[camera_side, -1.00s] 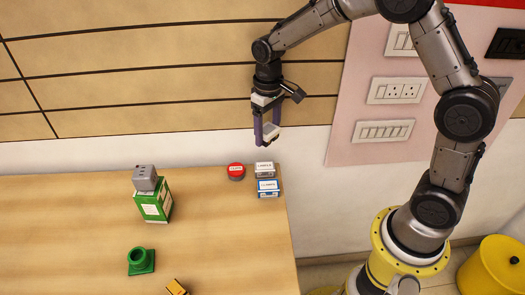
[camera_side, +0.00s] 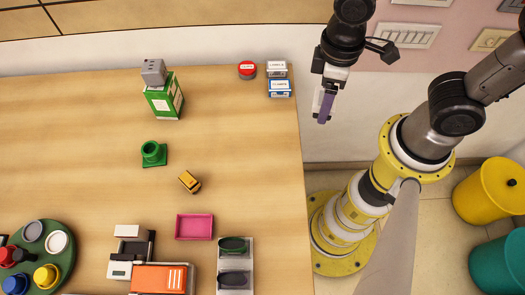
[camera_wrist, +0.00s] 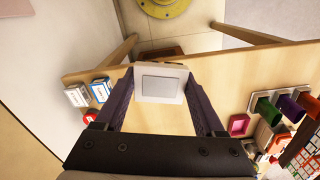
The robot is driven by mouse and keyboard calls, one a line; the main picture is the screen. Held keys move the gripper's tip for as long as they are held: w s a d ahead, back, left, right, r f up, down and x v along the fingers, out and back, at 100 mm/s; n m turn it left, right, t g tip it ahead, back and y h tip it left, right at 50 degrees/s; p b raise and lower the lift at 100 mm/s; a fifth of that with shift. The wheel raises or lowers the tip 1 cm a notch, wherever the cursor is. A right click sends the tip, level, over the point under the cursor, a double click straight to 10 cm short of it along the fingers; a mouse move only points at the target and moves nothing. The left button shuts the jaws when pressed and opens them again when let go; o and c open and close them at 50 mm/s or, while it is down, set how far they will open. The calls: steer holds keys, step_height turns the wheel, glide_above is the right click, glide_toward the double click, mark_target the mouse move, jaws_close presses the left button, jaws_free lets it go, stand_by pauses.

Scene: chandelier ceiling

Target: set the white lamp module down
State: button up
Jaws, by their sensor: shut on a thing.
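In the side view my gripper (camera_side: 323,108) hangs in the air just right of the table's right edge as pictured. Its fingers point down. The module is mostly hidden there behind the purple finger.
The middle right is clear.

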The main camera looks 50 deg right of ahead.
steer(key=s, duration=0.1)
steer(key=s+a+n, duration=0.1)
steer(key=s, duration=0.1)
steer(key=s+a+r+n, duration=0.1)
steer(key=shift+s+a, duration=0.15)
steer(key=shift+a, duration=0.05)
glide_above(262, 154)
steer(key=f, duration=0.6)
steer(key=s+f, duration=0.1)
steer(key=f, duration=0.2)
steer(key=shift+d, duration=0.3)
steer(key=f, duration=0.3)
steer(key=shift+w+a, duration=0.3)
steer(key=shift+w, duration=0.1)
steer(key=shift+f, duration=0.35)
steer(key=shift+f, duration=0.25)
